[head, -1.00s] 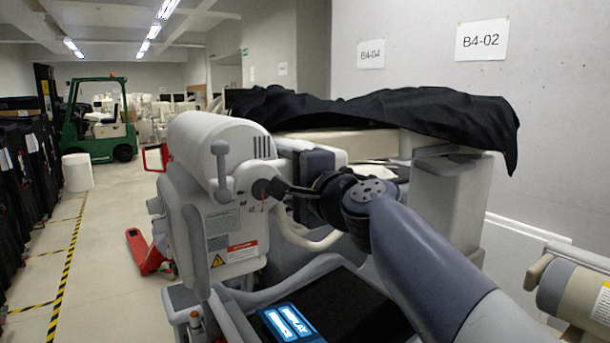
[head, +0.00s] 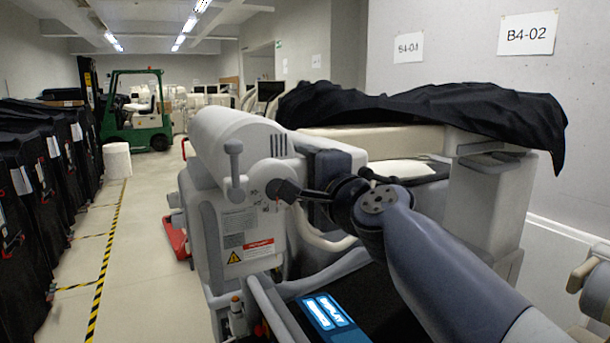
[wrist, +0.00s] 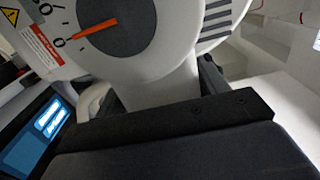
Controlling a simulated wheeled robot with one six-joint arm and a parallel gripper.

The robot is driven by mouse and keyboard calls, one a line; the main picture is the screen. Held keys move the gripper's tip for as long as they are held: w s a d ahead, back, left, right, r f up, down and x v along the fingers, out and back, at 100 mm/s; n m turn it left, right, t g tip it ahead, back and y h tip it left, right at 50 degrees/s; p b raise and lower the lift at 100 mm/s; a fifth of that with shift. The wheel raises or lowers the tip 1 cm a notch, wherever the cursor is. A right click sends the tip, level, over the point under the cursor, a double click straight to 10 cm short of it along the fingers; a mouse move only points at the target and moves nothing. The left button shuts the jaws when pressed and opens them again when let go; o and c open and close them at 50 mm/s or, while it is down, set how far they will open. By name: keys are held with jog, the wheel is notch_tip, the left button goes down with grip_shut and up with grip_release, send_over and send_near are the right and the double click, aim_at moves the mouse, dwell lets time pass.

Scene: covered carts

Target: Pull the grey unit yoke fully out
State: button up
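The pale grey unit (head: 230,145) stands left of centre in the head view, with a rounded drum on top, a lever and warning labels. Which part is its yoke is not clear. My gripper (head: 287,190) is at the unit's side, at its scale plate, reaching in from the right. In the wrist view, the unit's dark round dial (wrist: 125,25) has a red pointer near 0. A pale neck (wrist: 155,90) below it runs behind a dark block in the foreground. My fingertips are hidden, so contact and grip cannot be told.
A lit display (head: 325,313) sits low on the unit's base. A black cover (head: 430,105) drapes a pale cart behind my arm. Black covered carts (head: 30,180) line the left, beside a clear aisle with yellow-black tape. A green forklift (head: 150,122) stands far back.

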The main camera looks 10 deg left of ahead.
jog(key=shift+o, duration=1.2)
jog(key=shift+r, duration=0.1)
jog(key=b+v, duration=0.1)
jog(key=v, duration=1)
jog(key=shift+b, duration=0.4)
jog(key=shift+w, duration=0.1)
jog(key=shift+c, duration=0.3)
